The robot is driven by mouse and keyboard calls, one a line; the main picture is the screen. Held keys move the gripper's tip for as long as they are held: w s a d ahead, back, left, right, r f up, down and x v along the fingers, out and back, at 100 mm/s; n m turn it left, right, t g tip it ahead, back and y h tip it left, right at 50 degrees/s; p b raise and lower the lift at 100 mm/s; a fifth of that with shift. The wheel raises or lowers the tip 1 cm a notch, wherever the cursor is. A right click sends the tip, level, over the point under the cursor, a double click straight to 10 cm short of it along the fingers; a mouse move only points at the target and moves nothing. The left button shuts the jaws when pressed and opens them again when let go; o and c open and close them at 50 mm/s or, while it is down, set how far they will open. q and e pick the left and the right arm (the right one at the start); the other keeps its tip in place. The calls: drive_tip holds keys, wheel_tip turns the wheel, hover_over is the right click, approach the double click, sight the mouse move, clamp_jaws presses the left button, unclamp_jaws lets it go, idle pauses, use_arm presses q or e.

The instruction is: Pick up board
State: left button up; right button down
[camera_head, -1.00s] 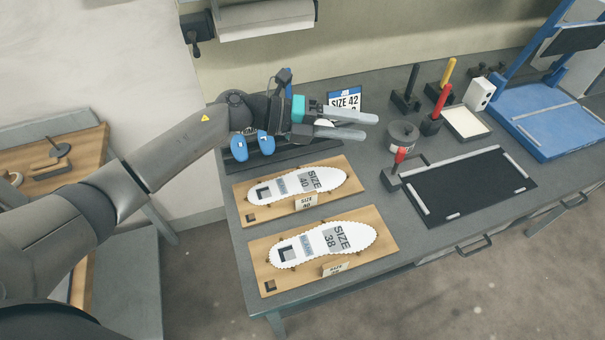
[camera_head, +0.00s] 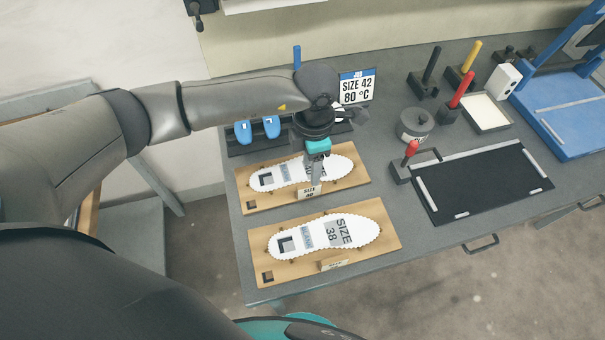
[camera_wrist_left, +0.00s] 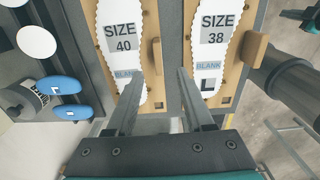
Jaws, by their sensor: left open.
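The size 40 wooden board (camera_head: 268,204) lies on the bench with a white insole (camera_head: 263,180) marked SIZE 40 on it. The size 38 board (camera_head: 386,243) lies nearer the front edge with a white SIZE 38 insole (camera_head: 370,229). My left gripper (camera_head: 316,181) points down over the size 40 board and hides part of its insole. In the left wrist view my open, empty left gripper (camera_wrist_left: 160,78) has one finger over the size 40 board (camera_wrist_left: 151,22) and the other over the size 38 board (camera_wrist_left: 187,18). My right gripper is not in view.
A job sign (camera_head: 357,88) reads SIZE 42, 80 °C. Blue pads (camera_head: 271,127) stand in a dark rack behind the boards. A black mat (camera_head: 480,185), a round tin (camera_head: 416,124), handled tools and a blue frame (camera_head: 570,125) stand to the right.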

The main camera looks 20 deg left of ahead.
sight(309, 185)
use_arm(q)
wheel_tip(309, 185, down, 4)
drive_tip(key=shift+f, duration=0.1)
drive_tip(key=shift+w+a+f, duration=0.1)
drive_tip(key=shift+f, duration=1.2)
drive_tip(key=shift+a+f, duration=0.1)
drive_tip(key=shift+f, duration=1.15)
clamp_jaws()
drive_tip(key=shift+r, duration=0.1)
